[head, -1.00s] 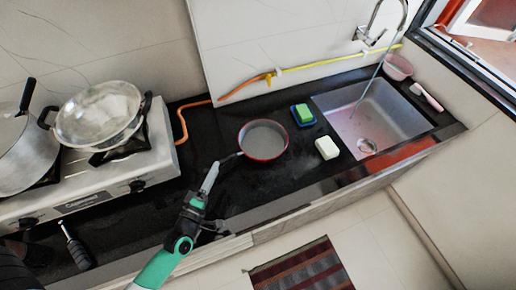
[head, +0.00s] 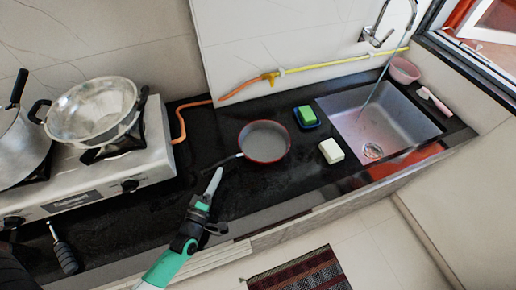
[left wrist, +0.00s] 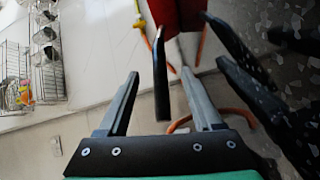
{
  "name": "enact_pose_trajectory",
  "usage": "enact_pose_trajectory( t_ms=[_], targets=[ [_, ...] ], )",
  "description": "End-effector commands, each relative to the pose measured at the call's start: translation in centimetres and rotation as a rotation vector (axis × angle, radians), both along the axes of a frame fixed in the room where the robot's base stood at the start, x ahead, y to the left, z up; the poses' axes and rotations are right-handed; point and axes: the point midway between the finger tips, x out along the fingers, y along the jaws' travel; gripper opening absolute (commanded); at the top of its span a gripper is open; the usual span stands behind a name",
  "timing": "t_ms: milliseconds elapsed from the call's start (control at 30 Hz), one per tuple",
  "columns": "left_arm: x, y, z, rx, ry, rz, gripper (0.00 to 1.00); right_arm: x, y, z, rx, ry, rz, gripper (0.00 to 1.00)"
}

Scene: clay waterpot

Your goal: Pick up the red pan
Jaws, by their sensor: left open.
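The red pan (head: 264,142), with a grey inside and a dark handle, rests upright on the black counter between the stove and the sink. Its handle (head: 226,160) points left and toward the front. My left gripper (head: 217,173) is open beside the handle, its fingers turned toward it. In the left wrist view, the dark handle (left wrist: 160,85) shows between the two spread fingers of the gripper (left wrist: 160,74), with gaps at both sides. Part of the red pan (left wrist: 181,22) shows at the top there. My right gripper is not in view.
A stove (head: 105,180) with a metal wok (head: 92,110) stands at the left. A green sponge (head: 306,116) and a white block (head: 331,151) lie between the pan and the sink (head: 385,125). An orange hose (head: 181,125) runs behind. A black-handled tool (head: 66,256) lies front left.

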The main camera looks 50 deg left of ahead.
Motion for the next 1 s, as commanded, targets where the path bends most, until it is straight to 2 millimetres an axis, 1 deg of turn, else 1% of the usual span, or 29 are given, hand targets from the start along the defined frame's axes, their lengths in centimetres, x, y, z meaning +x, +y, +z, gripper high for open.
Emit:
enact_pose_trajectory(
  t_ms=[100, 233, 333, 533, 667, 700, 767, 800, 867, 900, 1000],
  targets=[
    [2.1, 1.2, -0.1, 0.002, -0.005, 0.002, 0.67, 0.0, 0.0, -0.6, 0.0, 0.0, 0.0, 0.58],
    [3.9, 2.4, -0.1, 0.001, -0.003, 0.001, 0.67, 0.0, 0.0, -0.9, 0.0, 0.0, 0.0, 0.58],
    [4.6, 2.7, 0.0, 0.0, 0.0, 0.0, 0.67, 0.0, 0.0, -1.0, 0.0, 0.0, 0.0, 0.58],
    [4.6, 2.7, 0.0, 0.0, 0.0, 0.0, 0.67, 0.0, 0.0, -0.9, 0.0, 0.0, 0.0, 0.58],
    [4.6, 2.7, 0.0, 0.0, 0.0, 0.0, 0.43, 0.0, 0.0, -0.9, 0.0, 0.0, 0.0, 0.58],
    [4.6, 2.7, 0.0, 0.0, 0.0, 0.0, 0.36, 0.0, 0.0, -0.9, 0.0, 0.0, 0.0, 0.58],
    [4.6, 2.7, 0.0, 0.0, 0.0, 0.0, 0.26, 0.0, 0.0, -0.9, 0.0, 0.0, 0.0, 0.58],
    [4.6, 2.7, 0.0, 0.0, 0.0, 0.0, 0.18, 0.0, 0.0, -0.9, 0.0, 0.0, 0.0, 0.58],
    [4.6, 2.7, 0.0, 0.0, 0.0, 0.0, 0.07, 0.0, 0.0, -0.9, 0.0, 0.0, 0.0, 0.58],
    [4.6, 2.7, 0.0, 0.0, 0.0, 0.0, 0.0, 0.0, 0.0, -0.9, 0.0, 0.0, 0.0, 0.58],
    [4.6, 2.7, 0.0, 0.0, 0.0, 0.0, 0.0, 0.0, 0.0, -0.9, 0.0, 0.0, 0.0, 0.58]
  ],
)
